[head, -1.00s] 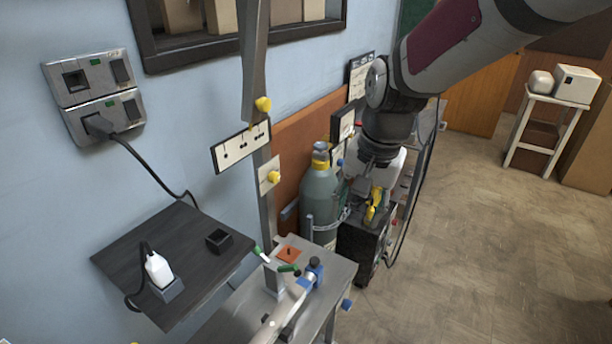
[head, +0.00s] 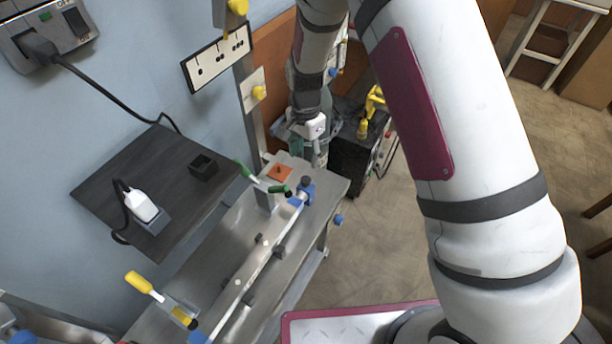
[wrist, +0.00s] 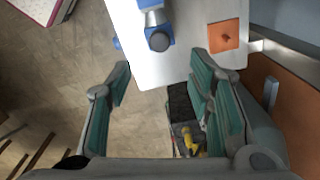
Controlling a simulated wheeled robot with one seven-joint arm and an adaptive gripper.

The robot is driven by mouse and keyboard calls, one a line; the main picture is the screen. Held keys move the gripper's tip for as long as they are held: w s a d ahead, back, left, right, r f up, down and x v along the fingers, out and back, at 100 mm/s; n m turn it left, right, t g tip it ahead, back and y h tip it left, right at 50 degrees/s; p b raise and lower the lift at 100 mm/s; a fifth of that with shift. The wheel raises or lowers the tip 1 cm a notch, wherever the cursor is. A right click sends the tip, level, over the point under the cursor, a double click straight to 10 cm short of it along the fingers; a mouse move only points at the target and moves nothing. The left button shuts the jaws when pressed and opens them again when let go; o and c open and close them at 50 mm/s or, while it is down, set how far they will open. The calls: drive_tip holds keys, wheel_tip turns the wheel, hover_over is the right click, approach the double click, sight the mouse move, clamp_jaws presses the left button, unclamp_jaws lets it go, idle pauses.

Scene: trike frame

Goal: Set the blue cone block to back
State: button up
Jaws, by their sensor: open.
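A blue block (head: 301,194) with a dark rounded end sits at the far end of the silver rail on the metal bench. It also shows in the wrist view (wrist: 165,33), at the top middle, beyond the fingertips. Part of another blue block (head: 197,338) shows at the near end of the rail, cut off by the picture edge. I cannot tell for certain which is the cone block. My gripper (wrist: 162,72) is open and empty, its green-padded fingers apart. In the head view it is past the far end of the bench, partly hidden by my arm.
An orange plate (head: 279,172) and a green-handled clamp (head: 268,184) are close to the far block. A yellow-handled clamp (head: 158,293) is at the near left. A dark shelf (head: 150,180) adjoins the wall. A black welding unit (head: 355,140) stands beyond the bench.

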sight(306, 179)
wheel_tip(306, 179, down, 11)
drive_tip(key=shift+f, duration=0.1)
idle(0.3)
clamp_jaws()
